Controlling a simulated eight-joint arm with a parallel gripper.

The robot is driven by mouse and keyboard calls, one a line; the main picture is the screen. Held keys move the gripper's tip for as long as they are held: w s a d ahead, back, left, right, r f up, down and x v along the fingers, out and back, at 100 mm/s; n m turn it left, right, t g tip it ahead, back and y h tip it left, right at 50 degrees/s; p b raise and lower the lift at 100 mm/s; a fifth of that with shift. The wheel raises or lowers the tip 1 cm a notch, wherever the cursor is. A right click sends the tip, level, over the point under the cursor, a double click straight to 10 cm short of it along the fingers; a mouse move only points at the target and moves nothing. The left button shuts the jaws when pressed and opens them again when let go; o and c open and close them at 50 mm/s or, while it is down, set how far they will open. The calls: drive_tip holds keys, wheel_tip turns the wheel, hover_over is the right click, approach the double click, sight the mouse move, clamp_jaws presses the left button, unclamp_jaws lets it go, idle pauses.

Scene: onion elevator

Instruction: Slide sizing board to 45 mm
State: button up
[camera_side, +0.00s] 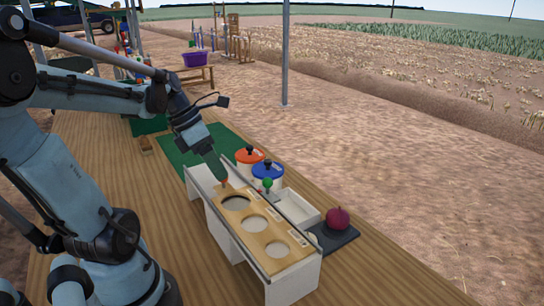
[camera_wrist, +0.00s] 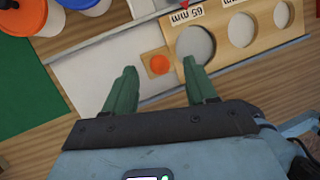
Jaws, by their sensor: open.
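The wooden sizing board (camera_side: 237,217) lies in a white-walled frame (camera_side: 292,265) on the table. It has three round holes, shrinking away from its orange knob. The knob (camera_wrist: 160,64) stands on the board's end, beside the largest hole. A label by that hole reads 65 mm in the wrist view; the other labels are not readable. A red pointer tip (camera_wrist: 184,4) shows at that view's top edge, by the 65 mm label. My gripper (camera_wrist: 159,67) is open, with its green fingers on either side of the knob. In the side view the fingers (camera_side: 216,171) hide part of the knob.
Pots with an orange lid (camera_side: 249,154) and a blue lid (camera_side: 267,170) stand behind the frame. A white tray (camera_side: 297,209) and a red onion (camera_side: 337,217) on a black plate (camera_side: 332,237) sit to its right. The table's front right is clear.

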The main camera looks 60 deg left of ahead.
drive_tip(key=shift+x, duration=1.1)
clamp_jaws()
drive_tip(key=a, duration=1.6)
idle(1.1)
drive_tip(key=shift+a, duration=0.15)
unclamp_jaws()
drive_tip(key=shift+r, duration=0.1)
